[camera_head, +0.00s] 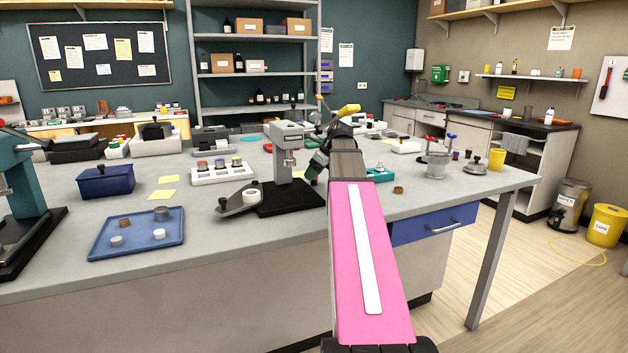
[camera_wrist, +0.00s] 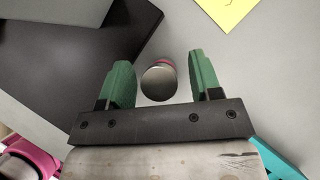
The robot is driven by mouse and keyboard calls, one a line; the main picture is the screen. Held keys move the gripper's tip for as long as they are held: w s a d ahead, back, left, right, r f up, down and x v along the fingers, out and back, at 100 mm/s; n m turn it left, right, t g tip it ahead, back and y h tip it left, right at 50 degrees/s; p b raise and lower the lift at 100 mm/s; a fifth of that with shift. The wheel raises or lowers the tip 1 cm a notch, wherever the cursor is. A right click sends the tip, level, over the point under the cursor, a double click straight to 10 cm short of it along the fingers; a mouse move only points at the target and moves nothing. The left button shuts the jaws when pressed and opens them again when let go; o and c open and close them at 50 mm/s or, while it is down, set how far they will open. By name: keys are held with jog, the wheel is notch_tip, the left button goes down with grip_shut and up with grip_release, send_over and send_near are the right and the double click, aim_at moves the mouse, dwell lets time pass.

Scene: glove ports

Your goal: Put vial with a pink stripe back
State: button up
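In the wrist view a vial (camera_wrist: 158,82) with a dark rounded end and a thin pink stripe stands on the grey bench, beside a black base plate. My gripper (camera_wrist: 163,82) has two green fingers, apart, one on each side of the vial. In the head view my gripper (camera_head: 316,163) is low over the bench, right of the grey press (camera_head: 287,150), partly covered by my pink arm. The vial is not visible there. A white rack (camera_head: 222,177) with several colour-topped pieces stands left of the press.
The press's black base (camera_head: 292,199) is close on my gripper's left. A teal tray (camera_head: 380,175) lies to the right. A blue tray (camera_head: 135,240) with small pieces is at the front left, and a blue box (camera_head: 106,183) is behind it.

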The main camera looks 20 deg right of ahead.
jog(key=c, duration=0.9)
jog(key=shift+o, duration=0.2)
jog(key=shift+r, duration=0.1)
